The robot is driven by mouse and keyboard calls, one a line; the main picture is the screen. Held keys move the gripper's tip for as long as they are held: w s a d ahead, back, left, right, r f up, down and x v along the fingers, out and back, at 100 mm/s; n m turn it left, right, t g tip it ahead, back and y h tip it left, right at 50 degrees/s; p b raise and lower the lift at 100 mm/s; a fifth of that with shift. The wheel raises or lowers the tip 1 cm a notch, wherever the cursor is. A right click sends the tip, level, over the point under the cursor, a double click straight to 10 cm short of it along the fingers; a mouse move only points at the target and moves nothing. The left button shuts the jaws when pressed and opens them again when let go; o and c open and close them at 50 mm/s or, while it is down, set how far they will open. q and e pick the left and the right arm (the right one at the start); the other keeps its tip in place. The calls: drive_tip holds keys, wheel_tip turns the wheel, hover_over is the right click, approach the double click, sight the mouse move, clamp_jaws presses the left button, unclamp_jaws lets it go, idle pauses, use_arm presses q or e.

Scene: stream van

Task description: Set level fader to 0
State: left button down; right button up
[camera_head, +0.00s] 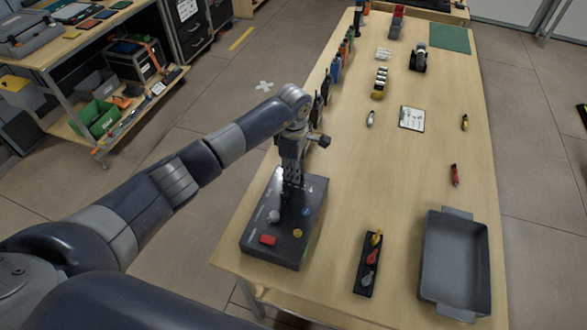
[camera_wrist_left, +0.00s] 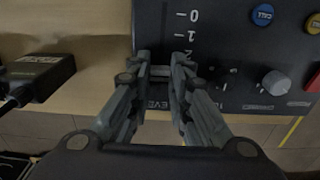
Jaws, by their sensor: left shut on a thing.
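The dark control box (camera_head: 262,245) lies at the near left corner of the wooden table. In the left wrist view its panel (camera_wrist_left: 215,50) carries a printed scale with 0, 1 and 2, and lettering partly hidden by a finger. My left gripper (camera_head: 291,190) points down onto the box's far part. In the left wrist view its fingers (camera_wrist_left: 161,70) are closed around the small level fader cap (camera_wrist_left: 158,67), near the 2 mark, away from 0. The cap is mostly hidden between the fingers. My right gripper is not in view.
The box also bears a grey knob (camera_wrist_left: 275,82), a blue button (camera_wrist_left: 263,15), a yellow button (camera_head: 298,233) and a red button (camera_head: 267,240). A grey tray (camera_head: 478,258) and a black rack (camera_head: 363,279) stand to the right. The table's middle is mostly clear.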

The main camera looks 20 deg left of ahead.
sight(315, 183)
use_arm(q)
drive_tip(key=d+b, duration=0.3)
drive_tip(key=d, duration=0.3)
drive_tip(key=shift+f+b, duration=0.1)
drive_tip(key=shift+b, duration=0.2)
drive_tip(key=shift+s+d, duration=0.1)
drive_tip(key=shift+d, duration=0.15)
drive_tip(key=c, duration=1.5)
unclamp_jaws()
drive_tip(key=shift+d, duration=0.1)
